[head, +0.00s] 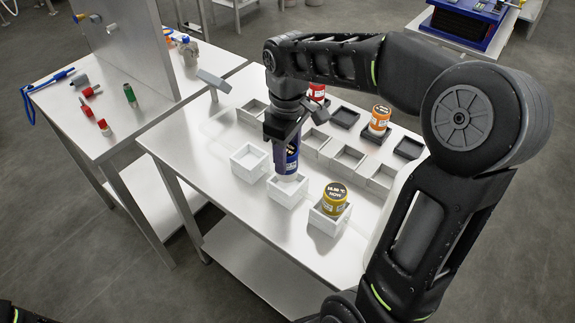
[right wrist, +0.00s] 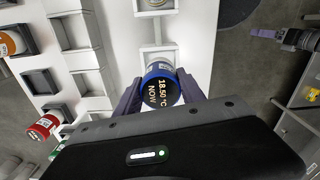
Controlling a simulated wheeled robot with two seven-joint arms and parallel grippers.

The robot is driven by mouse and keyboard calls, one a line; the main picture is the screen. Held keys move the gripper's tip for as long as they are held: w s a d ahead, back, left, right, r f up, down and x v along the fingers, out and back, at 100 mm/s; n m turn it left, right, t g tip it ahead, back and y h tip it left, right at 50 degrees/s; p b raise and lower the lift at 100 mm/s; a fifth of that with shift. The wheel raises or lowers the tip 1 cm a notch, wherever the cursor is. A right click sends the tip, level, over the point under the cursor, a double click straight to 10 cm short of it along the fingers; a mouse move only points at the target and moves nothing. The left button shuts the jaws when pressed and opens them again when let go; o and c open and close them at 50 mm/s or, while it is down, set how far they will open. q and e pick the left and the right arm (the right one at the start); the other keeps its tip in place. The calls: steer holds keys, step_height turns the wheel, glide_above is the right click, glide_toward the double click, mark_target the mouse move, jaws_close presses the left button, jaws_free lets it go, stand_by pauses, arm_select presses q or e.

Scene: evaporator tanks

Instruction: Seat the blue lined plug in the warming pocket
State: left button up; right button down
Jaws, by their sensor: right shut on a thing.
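The blue lined plug (head: 291,158) is a blue cylinder with a pale label. My right gripper (head: 287,138) is shut on it from above. In the right wrist view the plug's dark top (right wrist: 160,91) reads "18.50 °C NOW" between the two fingers. The plug is about upright, its lower end at the middle white square pocket (head: 288,197) of the front row. I cannot tell whether that end is inside the pocket or just above it. No pocket is visibly marked as the warming one. What looks like my left gripper (right wrist: 267,34) shows small over the floor, its opening unclear.
A yellow plug (head: 335,195) sits in the right front pocket; the left front pocket (head: 248,163) is empty. Behind are grey trays, dark trays, a red plug (head: 317,92) and an orange plug (head: 380,118). A grey tilted panel (head: 214,80) stands left; a side table holds loose parts.

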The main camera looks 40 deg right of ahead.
steer(key=shift+f, duration=1.9)
steer(key=shift+f, duration=0.2)
steer(key=c, duration=0.7)
jaws_free()
steer(key=shift+r, duration=0.15)
step_height(320, 180, up, 12)
steer(key=shift+r, duration=0.1)
steer(key=shift+a, duration=0.1)
